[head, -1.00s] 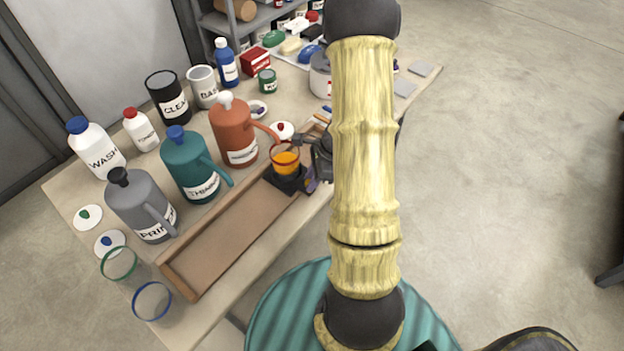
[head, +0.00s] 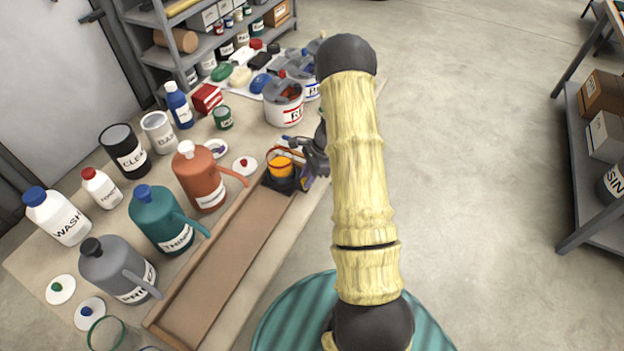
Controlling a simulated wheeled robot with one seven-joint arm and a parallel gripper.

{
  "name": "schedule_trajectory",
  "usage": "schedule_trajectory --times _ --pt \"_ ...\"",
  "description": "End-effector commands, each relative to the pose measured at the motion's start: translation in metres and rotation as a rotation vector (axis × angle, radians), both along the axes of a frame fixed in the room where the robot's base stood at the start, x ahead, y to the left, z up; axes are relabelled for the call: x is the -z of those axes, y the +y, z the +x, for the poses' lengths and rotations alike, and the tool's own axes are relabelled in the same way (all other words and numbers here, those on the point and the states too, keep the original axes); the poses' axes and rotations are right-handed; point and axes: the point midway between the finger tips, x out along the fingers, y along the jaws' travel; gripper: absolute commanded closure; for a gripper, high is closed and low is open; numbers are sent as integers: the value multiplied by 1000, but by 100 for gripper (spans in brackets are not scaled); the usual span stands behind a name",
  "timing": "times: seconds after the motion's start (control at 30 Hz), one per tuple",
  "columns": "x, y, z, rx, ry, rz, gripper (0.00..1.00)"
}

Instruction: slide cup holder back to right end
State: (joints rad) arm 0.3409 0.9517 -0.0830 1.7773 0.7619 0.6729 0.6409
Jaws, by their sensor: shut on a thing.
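The cup holder (head: 281,184) is a small dark block in the long brown wooden channel (head: 222,262), near its far right end. A clear cup with orange contents (head: 280,167) stands upright in it. My gripper (head: 304,172) is at the right side of the holder, shut on it. The fingertips are small and partly hidden, so the exact grip is hard to see. The channel is empty on the near left side of the holder.
Orange (head: 203,177), teal (head: 164,220) and grey (head: 115,270) jugs stand along the channel's left side. The orange jug's handle reaches close to the cup. Open floor lies to the right.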

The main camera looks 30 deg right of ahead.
Motion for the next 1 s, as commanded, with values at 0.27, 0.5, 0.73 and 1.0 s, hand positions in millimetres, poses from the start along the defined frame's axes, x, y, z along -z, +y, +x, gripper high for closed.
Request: schedule_trajectory --times 0.27,0.5,0.73,1.0 --pt "-1 1 7 -13 -6 -2 100" --pt "-2 0 8 -9 -10 -4 75" --pt "-1 0 6 -9 -5 -2 56" --pt "-5 -1 5 -10 -3 0 56"
